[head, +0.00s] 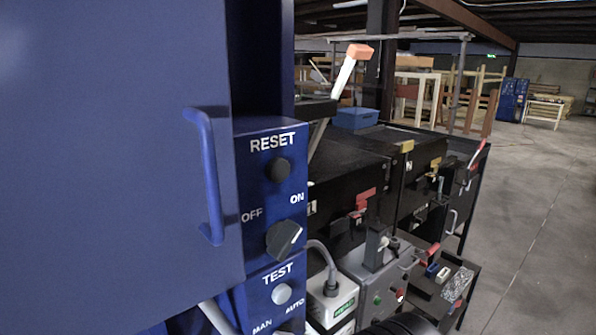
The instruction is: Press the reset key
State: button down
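The reset key (278,169) is a round black button under the white word RESET on a narrow blue control panel (255,187). Below it on the same panel is a black rotary switch (285,240) between the labels OFF and ON; its white mark points up and right, toward ON. Lower down, a light grey round button (281,294) sits under the word TEST, with MAN and AUTO labels at the bottom edge. The front of the reset key is in clear view.
A large blue door or panel (110,150) with a blue bar handle (208,175) fills the left, close to the control panel. Black conveyor machinery (345,165) with red and yellow fittings stands to the right. Open grey floor (535,220) lies at far right.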

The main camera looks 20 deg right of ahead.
aim_at(277, 170)
jog(key=k+j+z, duration=0.4)
jog(key=j, duration=0.25)
jog(key=k+j+z, duration=0.2)
jog(key=j, duration=0.25)
jog(key=k+j+z, duration=0.15)
jog(key=j, duration=0.25)
